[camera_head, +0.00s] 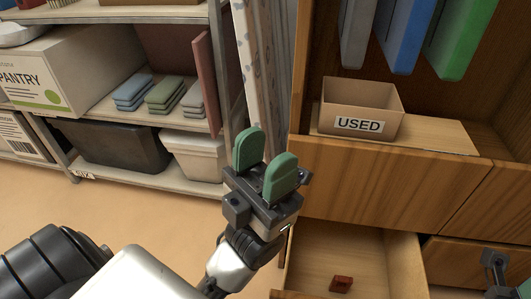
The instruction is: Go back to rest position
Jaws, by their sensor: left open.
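My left gripper (265,158) is in the middle of the head view, its two green fingers pointing up. The fingers are apart with nothing between them. It is in front of the left edge of the wooden cabinet (375,190), above and left of a pulled-out drawer (350,245). Part of my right gripper (497,268) shows at the lower right edge, with a bit of green at the corner. Its fingers are mostly cut off, so its opening cannot be seen.
A small red-brown block (341,284) lies in the open drawer. A box marked USED (358,125) stands on the cabinet's board, below hanging blue, green and grey items. Shelves at left hold a PANTRY box (75,65), folded cloths and bins. The floor (150,220) at left is clear.

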